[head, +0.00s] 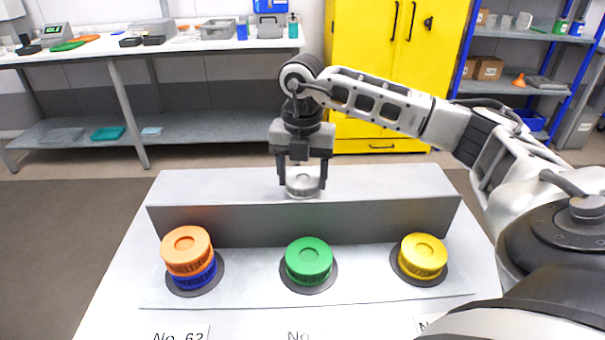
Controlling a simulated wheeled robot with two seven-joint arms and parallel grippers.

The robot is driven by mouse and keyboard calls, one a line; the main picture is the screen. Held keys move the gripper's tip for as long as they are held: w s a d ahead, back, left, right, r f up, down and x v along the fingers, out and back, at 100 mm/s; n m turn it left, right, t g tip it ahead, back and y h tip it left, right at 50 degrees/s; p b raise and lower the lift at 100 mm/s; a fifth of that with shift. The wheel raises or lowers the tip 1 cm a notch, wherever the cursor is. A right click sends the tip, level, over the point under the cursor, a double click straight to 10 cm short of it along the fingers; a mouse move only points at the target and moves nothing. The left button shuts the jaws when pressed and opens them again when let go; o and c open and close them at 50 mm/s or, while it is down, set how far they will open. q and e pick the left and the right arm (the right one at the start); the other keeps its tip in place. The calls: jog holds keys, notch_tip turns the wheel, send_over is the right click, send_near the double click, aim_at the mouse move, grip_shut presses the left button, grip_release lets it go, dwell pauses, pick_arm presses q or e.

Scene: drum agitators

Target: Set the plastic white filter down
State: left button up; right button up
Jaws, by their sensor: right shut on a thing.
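The white filter (302,184) is a pale, round, ribbed piece between the fingers of my right gripper (302,183). The gripper points straight down and is shut on it. The filter is at the top of the grey raised ledge (390,182), near its middle; I cannot tell whether it touches the surface. My left gripper is not in view.
In front of the ledge, an orange piece (187,246) sits on a blue one (195,277) at left. A green piece (309,259) is in the middle and a yellow piece (423,256) at right, each on a dark disc. The ledge top is clear on both sides.

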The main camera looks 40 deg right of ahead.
aim_at(303, 180)
jog(key=shift+f, duration=0.25)
jog(key=shift+f, duration=0.2)
jog(key=o, duration=0.9)
jog(key=shift+o, duration=0.2)
jog(key=shift+r, duration=0.1)
notch_tip(303, 180, up, 12)
jog(key=shift+r+p, duration=0.15)
jog(key=shift+p, duration=0.3)
jog(key=shift+s, duration=0.1)
